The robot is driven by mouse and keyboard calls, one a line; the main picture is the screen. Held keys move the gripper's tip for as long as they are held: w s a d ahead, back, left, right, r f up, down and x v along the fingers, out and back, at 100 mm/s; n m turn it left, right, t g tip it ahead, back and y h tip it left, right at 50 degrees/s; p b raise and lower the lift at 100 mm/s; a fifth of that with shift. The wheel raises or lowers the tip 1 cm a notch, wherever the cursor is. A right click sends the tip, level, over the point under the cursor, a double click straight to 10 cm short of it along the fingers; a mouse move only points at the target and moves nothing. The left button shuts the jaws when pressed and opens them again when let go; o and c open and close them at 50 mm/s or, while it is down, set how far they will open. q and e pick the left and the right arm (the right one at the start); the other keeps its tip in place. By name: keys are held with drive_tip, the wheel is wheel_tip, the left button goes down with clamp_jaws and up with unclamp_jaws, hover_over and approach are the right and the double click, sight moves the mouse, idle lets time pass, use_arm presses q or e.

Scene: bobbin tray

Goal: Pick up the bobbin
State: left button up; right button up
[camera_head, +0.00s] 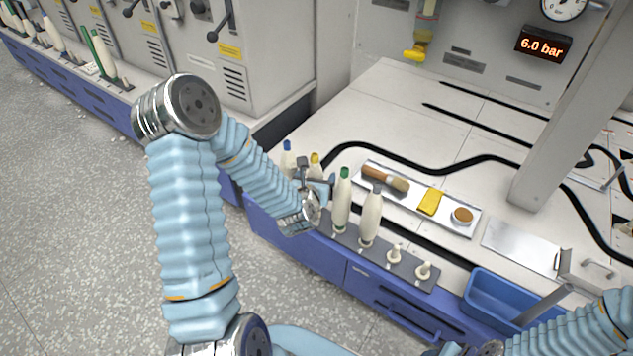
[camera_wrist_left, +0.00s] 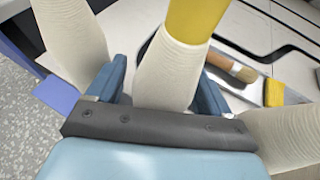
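Several tall cream bobbins stand in a row on a dark peg rail (camera_head: 410,268). They are a blue-topped bobbin (camera_head: 287,160), a yellow-topped bobbin (camera_head: 315,162), a green-topped bobbin (camera_head: 342,205) and a grey-topped bobbin (camera_head: 372,218). My left gripper (camera_head: 318,180) is at the yellow-topped one. In the left wrist view, the yellow-topped bobbin (camera_wrist_left: 166,75) stands between the open blue fingers of the left gripper (camera_wrist_left: 160,92). A gap shows on its left side; contact on the right is unclear. My right gripper is at the bottom edge, mostly cut off (camera_head: 452,350).
Two short empty pegs (camera_head: 394,254) (camera_head: 424,270) stand right of the bobbins. Behind lies a tray (camera_head: 447,223) with a brush (camera_head: 384,178), a yellow cloth (camera_head: 430,201) and a round tin (camera_head: 462,215). A blue bin (camera_head: 492,293) is at the front right.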

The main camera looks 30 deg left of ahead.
use_arm(q)
drive_tip(key=c, duration=1)
